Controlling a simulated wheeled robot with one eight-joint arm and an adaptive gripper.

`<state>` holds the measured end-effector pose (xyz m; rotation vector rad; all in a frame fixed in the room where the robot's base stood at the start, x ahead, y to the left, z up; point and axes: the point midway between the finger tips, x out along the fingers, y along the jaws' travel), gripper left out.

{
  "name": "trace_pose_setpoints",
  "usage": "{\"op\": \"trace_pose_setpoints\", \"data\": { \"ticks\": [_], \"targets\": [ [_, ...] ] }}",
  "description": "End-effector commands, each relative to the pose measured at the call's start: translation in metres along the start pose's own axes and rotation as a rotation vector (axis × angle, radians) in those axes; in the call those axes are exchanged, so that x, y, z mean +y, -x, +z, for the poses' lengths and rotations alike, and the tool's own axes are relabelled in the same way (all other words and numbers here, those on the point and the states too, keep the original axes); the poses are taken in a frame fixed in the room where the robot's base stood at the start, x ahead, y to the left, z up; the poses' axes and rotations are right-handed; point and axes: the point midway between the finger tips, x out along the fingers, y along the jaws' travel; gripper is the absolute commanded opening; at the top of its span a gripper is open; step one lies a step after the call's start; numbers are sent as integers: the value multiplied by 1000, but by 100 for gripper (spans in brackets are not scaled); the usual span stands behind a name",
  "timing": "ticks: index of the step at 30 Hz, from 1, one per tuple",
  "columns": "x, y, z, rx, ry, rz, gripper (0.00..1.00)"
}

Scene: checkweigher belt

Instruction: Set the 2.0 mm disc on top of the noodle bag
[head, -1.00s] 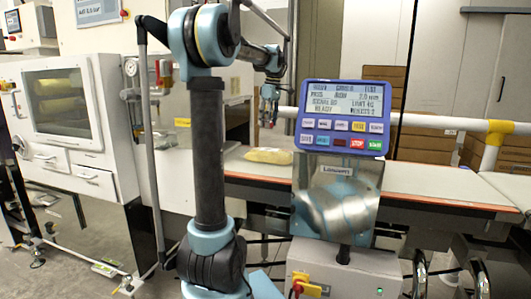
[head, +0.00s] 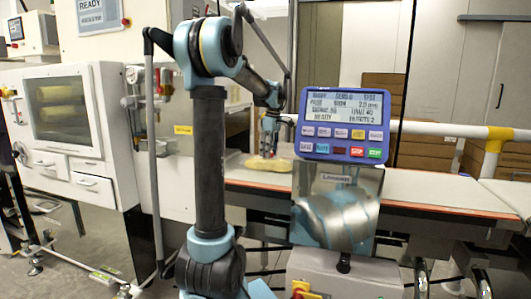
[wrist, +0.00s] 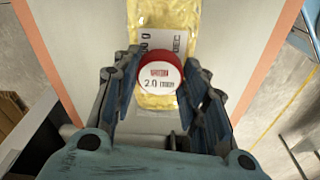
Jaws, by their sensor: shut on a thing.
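The 2.0 mm disc (wrist: 159,82) is red-rimmed with a white label reading "2.0" and sits between the fingertips of my gripper (wrist: 160,88) in the wrist view. My gripper is shut on it. The noodle bag (wrist: 165,25), yellow with a white label, lies on the belt directly beneath and beyond the disc. In the head view the bag (head: 268,164) lies on the belt left of the display, with my gripper (head: 267,152) just over it. I cannot tell whether the disc touches the bag.
The pale belt (head: 430,187) with orange edges runs left to right. A blue-framed display panel (head: 342,125) stands in front of it, right of the bag. A white cabinet (head: 65,120) with a window stands at left. A white rail (head: 440,129) runs behind the belt.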

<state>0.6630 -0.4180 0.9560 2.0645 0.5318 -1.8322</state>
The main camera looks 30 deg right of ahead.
Motion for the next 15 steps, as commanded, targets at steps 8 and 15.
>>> {"op": "trace_pose_setpoints", "data": {
  "ticks": [8,15],
  "targets": [
    [0,-1,0,0,0,0,13],
    [0,-2,-1,0,1,0,60]
  ]
}}
